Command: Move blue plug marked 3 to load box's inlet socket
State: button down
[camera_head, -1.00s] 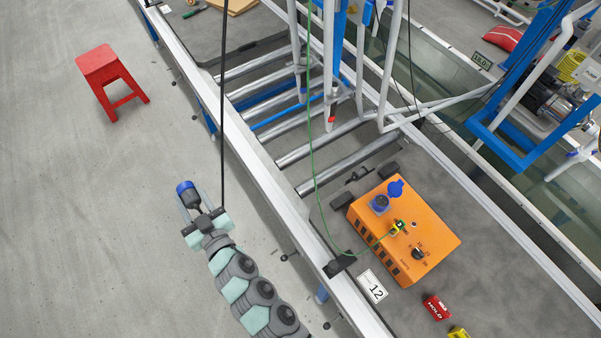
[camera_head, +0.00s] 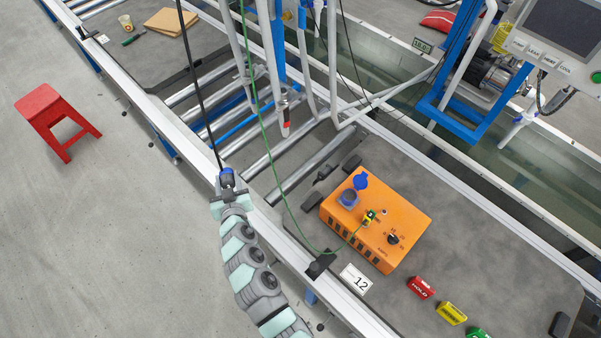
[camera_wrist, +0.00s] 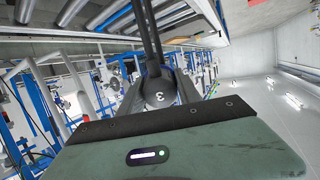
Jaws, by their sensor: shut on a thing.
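My gripper (camera_head: 227,180) is shut on the plug (camera_head: 227,173), above the near rail, left of the load box. In the wrist view the plug (camera_wrist: 160,92) shows its dark back end marked 3 between the fingers, with its black cable running up. The plug's blue part is mostly hidden. The orange load box (camera_head: 400,215) sits on the grey bench mat. Its blue inlet socket (camera_head: 348,200) is on top near the back left corner, with the blue lid (camera_head: 361,181) standing open. The plug is well apart from the socket.
A green cable (camera_head: 290,205) hangs down to a yellow-green connector (camera_head: 370,217) on the box. White pipes (camera_head: 335,80) stand behind. A 12 card (camera_head: 356,281), red HOLD block (camera_head: 421,287) and yellow block (camera_head: 452,313) lie in front. A red stool (camera_head: 55,118) stands on the floor.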

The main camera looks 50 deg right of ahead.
jog(key=s+d+f+m+g+h, duration=0.1)
jog(key=s+d+f+m+g, duration=0.2)
jog(key=d, duration=0.5)
jog(key=s+d+f+m+g, duration=0.25)
jog(key=d+f+g, duration=0.25)
jog(key=d, duration=0.4)
jog(key=m+g+y+p, duration=0.1)
jog(key=m+g+y, duration=0.4)
jog(key=m+y, duration=0.25)
send_over(350, 195)
jog(key=shift+a+r+n+y, duration=0.15)
jog(key=shift+r+n+y, duration=0.2)
jog(key=shift+r, duration=0.1)
jog(key=shift+f, duration=0.1)
notch_tip(350, 195, down, 6)
jog(key=b, duration=0.5)
jog(key=shift+f+b, duration=0.25)
jog(key=shift+b, duration=0.1)
dwell(2.0)
